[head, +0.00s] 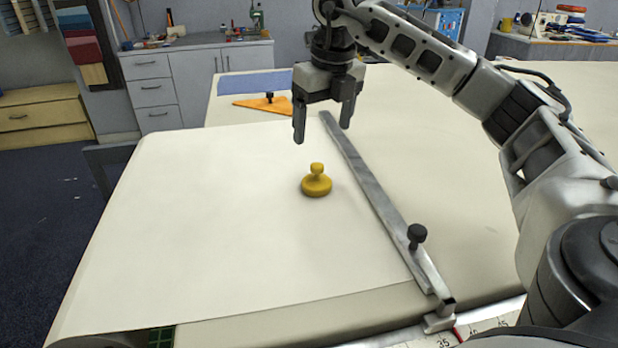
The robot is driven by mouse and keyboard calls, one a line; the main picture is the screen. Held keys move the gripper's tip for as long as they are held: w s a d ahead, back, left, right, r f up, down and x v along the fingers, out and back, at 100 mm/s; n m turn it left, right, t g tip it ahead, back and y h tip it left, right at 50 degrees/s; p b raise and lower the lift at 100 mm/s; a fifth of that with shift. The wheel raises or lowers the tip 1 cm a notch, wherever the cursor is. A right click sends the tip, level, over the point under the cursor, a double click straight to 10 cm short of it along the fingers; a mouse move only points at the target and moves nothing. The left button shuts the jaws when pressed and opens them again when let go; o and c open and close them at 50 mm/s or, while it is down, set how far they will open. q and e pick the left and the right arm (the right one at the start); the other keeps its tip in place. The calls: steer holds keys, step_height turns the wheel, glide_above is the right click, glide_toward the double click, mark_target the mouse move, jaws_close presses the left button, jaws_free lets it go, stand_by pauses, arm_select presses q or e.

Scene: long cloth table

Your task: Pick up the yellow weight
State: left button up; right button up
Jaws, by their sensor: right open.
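The yellow weight (316,184) stands upright on the pale cloth (210,215), just left of a long metal ruler bar. It has a round base and a small knob on top. My right gripper (323,132) is above and beyond the weight in the picture, pointing down, with its two fingers apart and nothing between them. It does not touch the weight. My left gripper is not in view.
The metal bar (375,190) with a dark knob (417,234) runs along the table right of the weight. An orange triangular piece (268,104) and a blue sheet (254,83) lie at the far end. Cloth left of the weight is clear.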

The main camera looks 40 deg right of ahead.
mark_target(318, 165)
steer(key=f, duration=0.4)
steer(key=w+f, duration=0.1)
steer(key=f, duration=0.7)
steer(key=shift+w+d+f, duration=0.15)
steer(key=shift+w, duration=0.25)
steer(key=c, duration=1.2)
steer(key=shift+c, duration=0.9)
